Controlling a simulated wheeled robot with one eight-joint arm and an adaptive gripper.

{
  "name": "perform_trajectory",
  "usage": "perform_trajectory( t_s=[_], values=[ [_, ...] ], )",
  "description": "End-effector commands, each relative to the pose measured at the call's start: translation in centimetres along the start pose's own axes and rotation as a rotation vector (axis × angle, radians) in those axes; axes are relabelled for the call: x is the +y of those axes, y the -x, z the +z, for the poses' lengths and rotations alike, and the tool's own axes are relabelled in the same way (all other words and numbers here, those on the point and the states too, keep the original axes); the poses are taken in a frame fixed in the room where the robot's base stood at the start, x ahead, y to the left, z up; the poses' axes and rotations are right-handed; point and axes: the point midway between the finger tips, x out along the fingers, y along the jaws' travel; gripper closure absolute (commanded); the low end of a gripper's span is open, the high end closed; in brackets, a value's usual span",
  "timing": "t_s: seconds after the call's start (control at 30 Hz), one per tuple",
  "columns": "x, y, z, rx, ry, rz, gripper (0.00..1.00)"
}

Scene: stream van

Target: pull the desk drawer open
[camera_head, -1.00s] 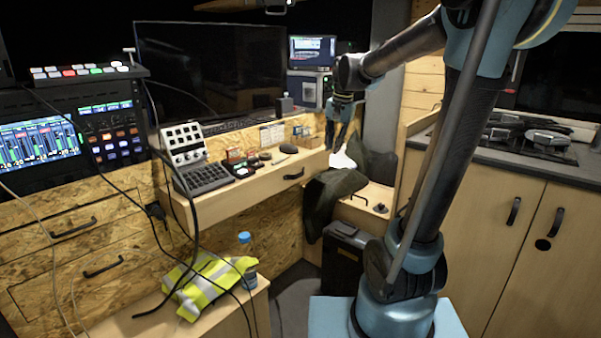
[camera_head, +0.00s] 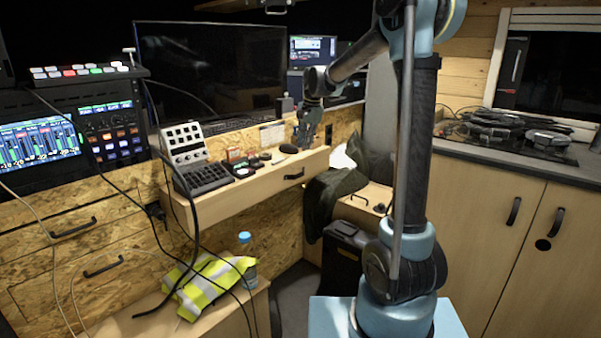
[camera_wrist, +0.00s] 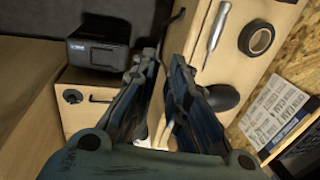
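The desk drawer front (camera_head: 250,193) is pale wood under the desk top in the head view. It looks closed. Its black bar handle (camera_head: 293,175) is near the right end. My gripper (camera_head: 308,138) points down above the right part of the desk, higher than the handle and apart from it. In the wrist view, my gripper (camera_wrist: 163,62) shows two dark fingers with a gap between them and nothing held. A dark curved bar, likely the handle (camera_wrist: 176,22), shows beyond the fingertips along the desk's edge.
A screwdriver (camera_wrist: 215,36) and a black tape roll (camera_wrist: 256,38) lie on the desk top. A control panel (camera_head: 200,175) stands to the left. A dark jacket (camera_head: 330,195) drapes beside a black case (camera_head: 345,250). Floor in front of the drawer shows some free room.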

Motion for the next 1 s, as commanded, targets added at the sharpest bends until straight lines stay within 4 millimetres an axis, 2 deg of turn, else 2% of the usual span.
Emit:
perform_trajectory(
  t_s=[0.4,0.6,0.8,1.0],
  values=[
    [0.0,-7.5,0.0,0.000,0.000,0.000,0.85],
    [0.0,-10.5,0.0,0.000,0.000,0.000,0.85],
    [0.0,-12.2,0.0,0.000,0.000,0.000,0.85],
    [0.1,-12.6,0.0,0.000,0.000,0.000,0.85]
  ],
)
